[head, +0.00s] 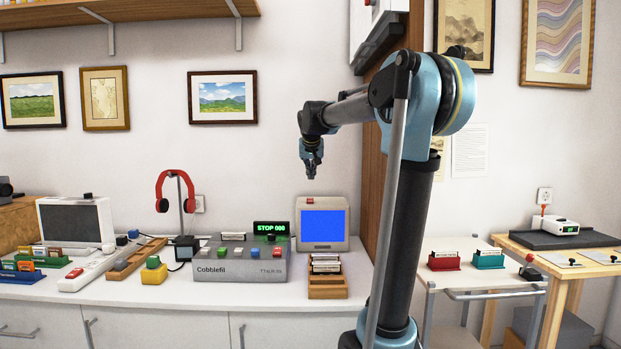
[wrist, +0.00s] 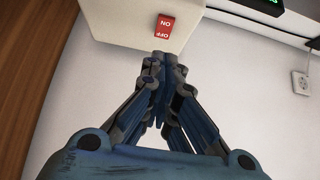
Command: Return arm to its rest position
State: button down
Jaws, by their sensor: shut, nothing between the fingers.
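My gripper (head: 311,172) hangs pointing down at the end of my blue and grey arm, in the middle of the head view. It is above the white counter, in front of the wall and just over the top of a beige monitor with a blue screen (head: 324,225). In the wrist view my gripper (wrist: 163,60) has its fingertips together with nothing between them. A red ON/OFF switch (wrist: 165,25) on a beige housing shows just beyond the fingertips.
A tall wooden panel (head: 375,160) rises right of the monitor. A white trolley (head: 470,282) stands further right.

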dwell(0.3)
jog(key=s+d+f+g, duration=0.2)
jog(key=s+f, duration=0.9)
jog(key=s, duration=0.4)
jog(key=s+d+f+g, duration=0.2)
jog(key=s+d+f, duration=0.1)
jog(key=s+f, duration=0.9)
jog(key=s+d+f+n+g, duration=0.1)
jog(key=s+d+f+g, duration=0.1)
jog(key=s+f, duration=1)
jog(key=s, duration=0.5)
jog(key=shift+s+d+y, duration=0.35)
jog(key=shift+s+y, duration=0.05)
jog(key=shift+w+f, duration=0.25)
jog(key=shift+w, duration=0.25)
jog(key=c, duration=2.3)
grip_release()
